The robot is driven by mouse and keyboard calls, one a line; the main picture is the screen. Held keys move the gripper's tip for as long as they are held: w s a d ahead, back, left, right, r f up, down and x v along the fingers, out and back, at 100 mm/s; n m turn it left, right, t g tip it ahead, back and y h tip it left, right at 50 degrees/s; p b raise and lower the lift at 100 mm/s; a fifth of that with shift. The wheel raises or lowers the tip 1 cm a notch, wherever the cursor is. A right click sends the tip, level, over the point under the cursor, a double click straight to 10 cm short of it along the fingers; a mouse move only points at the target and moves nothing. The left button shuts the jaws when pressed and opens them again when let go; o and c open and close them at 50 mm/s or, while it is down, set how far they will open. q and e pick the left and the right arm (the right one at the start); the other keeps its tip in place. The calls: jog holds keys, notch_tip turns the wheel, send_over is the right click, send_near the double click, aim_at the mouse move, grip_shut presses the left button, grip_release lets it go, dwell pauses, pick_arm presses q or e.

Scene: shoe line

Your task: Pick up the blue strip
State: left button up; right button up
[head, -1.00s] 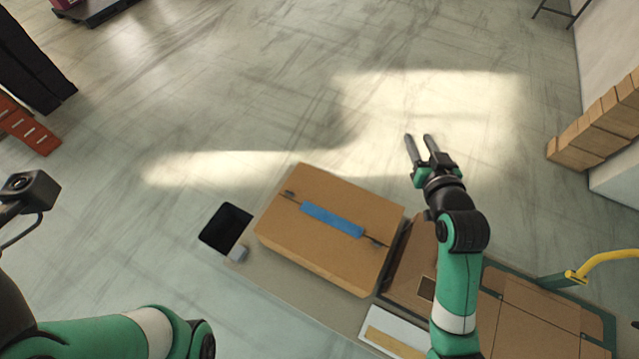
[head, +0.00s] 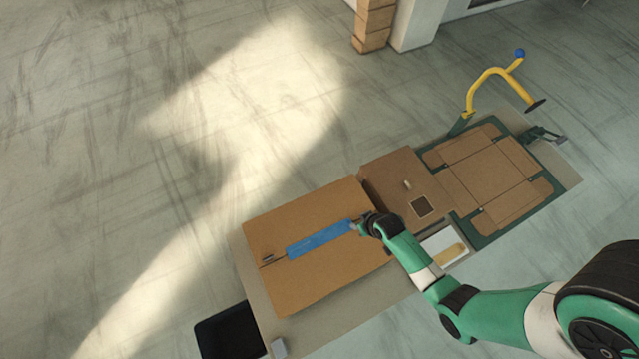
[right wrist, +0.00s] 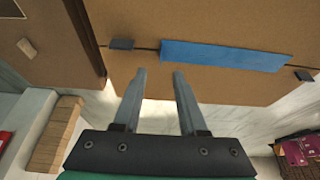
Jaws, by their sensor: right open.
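The blue strip (head: 320,240) lies flat along the centre seam on top of a closed brown cardboard box (head: 330,280). My right gripper (head: 357,225) is at the strip's right end in the head view, partly hidden by its own wrist. In the right wrist view the strip (right wrist: 225,55) lies beyond and to the right of the fingers. The gripper (right wrist: 160,75) is open there, with nothing between its fingers. I cannot tell its exact height above the box. My left gripper is not in view.
A brown box with a square cut-out (head: 392,178) stands right of the closed box. Flat cardboard (head: 490,175) lies on a green frame with a yellow handle (head: 480,85). A black tray (head: 230,332) is at the lower left.

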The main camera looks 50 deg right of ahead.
aim_at(351, 222)
jog(key=b+x, duration=0.6)
jog(key=shift+w+f, duration=0.15)
jog(key=shift+f, duration=0.25)
jog(key=shift+w+d+f, duration=0.1)
jog(key=shift+w+f, duration=0.15)
jog(key=shift+f, duration=0.1)
grip_shut()
